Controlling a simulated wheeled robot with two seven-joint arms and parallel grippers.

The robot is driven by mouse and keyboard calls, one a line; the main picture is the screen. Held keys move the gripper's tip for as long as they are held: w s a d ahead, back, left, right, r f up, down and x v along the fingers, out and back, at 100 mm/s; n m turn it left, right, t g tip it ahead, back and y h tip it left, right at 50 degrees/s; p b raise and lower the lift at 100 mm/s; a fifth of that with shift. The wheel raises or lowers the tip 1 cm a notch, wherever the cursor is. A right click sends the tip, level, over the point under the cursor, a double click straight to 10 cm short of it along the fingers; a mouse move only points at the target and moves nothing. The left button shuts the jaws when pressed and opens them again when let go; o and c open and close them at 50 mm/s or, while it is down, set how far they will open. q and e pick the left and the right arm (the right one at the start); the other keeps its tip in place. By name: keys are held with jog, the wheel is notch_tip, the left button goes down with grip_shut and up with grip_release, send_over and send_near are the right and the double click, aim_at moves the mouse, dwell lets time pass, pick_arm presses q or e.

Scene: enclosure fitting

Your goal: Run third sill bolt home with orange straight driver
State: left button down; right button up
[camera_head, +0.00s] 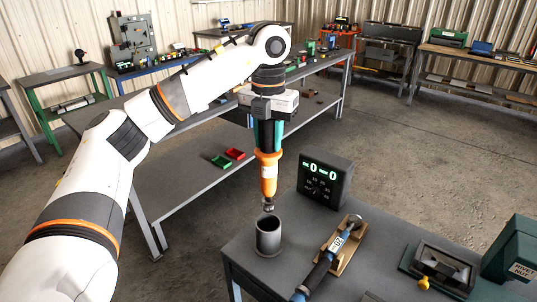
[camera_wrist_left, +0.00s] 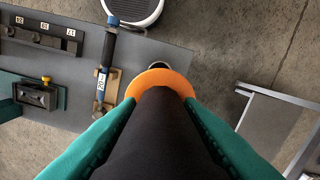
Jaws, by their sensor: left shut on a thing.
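My left gripper (camera_head: 268,135) is shut on the orange straight driver (camera_head: 268,174), which hangs upright with its tip down. The tip is just above the mouth of a grey cylindrical holder (camera_head: 268,240) on the near bench. In the left wrist view the driver's dark body and orange collar (camera_wrist_left: 158,79) fill the middle between my teal fingers, and the holder is mostly hidden behind them. I cannot make out any sill bolt. My right gripper is in neither view.
A display box (camera_head: 325,180) with green digits stands behind the holder. A torque wrench (camera_head: 341,243) lies on a wooden rest to the right. A small vise (camera_head: 440,266) and a green rivet-nut box (camera_head: 513,252) are farther right. A long bench (camera_head: 190,172) stands behind.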

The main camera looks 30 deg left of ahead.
aim_at(269, 120)
pick_arm(q)
notch_tip(269, 120, up, 4)
jog(key=shift+f+p, duration=0.1)
jog(key=shift+p, duration=0.2)
jog(key=shift+r+p, duration=1.55)
jog(key=shift+p, duration=0.1)
